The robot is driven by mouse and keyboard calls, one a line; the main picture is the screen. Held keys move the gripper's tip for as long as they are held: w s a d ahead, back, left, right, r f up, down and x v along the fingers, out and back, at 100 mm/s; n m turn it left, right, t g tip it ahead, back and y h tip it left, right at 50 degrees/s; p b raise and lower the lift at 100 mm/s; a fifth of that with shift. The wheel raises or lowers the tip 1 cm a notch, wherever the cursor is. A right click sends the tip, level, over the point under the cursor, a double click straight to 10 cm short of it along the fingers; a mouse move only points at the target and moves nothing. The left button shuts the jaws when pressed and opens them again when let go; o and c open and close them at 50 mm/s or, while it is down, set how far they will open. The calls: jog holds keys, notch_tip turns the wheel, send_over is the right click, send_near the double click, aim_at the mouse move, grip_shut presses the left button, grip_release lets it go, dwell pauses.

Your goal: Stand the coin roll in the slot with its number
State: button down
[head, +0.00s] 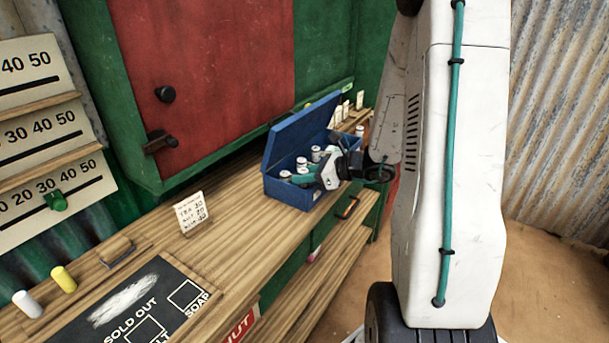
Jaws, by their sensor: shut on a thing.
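A blue cash box (292,193) stands open on the wooden counter, its lid (305,127) tilted up at the back. Several white coin rolls with dark bands stand inside it, one of them a coin roll (302,165) near the middle. My gripper (326,174) is at the box's front right, low over its opening. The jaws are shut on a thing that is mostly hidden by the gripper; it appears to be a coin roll. The numbers on the rolls and the slots are too small to read.
A small price card (191,212) stands on the counter (235,225). Small cards (346,109) stand behind the box. The counter's middle is mostly clear.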

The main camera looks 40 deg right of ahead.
jog(key=shift+f, duration=0.15)
jog(key=shift+f, duration=0.45)
jog(key=c, duration=1.1)
grip_release()
jog(key=shift+s, duration=0.1)
jog(key=shift+c, duration=0.2)
jog(key=shift+f, duration=0.1)
